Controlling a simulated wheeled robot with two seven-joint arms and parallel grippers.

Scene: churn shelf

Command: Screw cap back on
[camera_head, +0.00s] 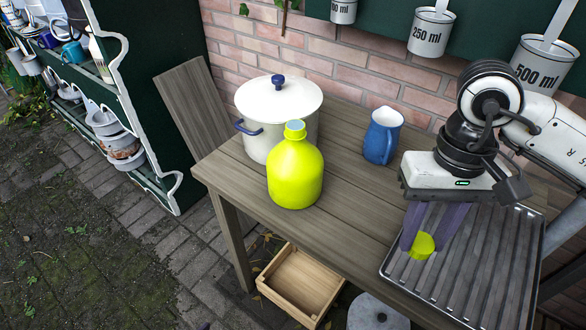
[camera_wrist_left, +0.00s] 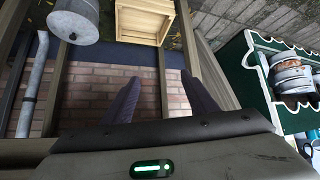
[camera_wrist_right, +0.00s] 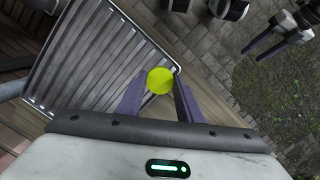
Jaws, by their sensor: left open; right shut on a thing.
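A yellow-green bottle (camera_head: 295,174) stands upright on the wooden table, its neck bare at the top with a bluish opening. My right gripper (camera_head: 427,240) is shut on the yellow cap (camera_head: 421,246) and holds it over the left part of the ribbed tray, to the right of the bottle. The cap also shows between the fingers in the right wrist view (camera_wrist_right: 160,81). My left gripper (camera_wrist_left: 157,98) is open and empty in the left wrist view. It does not show in the head view.
A white lidded pot (camera_head: 278,105) stands just behind the bottle, and a blue jug (camera_head: 383,135) stands to its right. The ribbed metal tray (camera_head: 466,262) covers the table's right end. A wooden crate (camera_head: 300,283) is below the table. The table between bottle and tray is clear.

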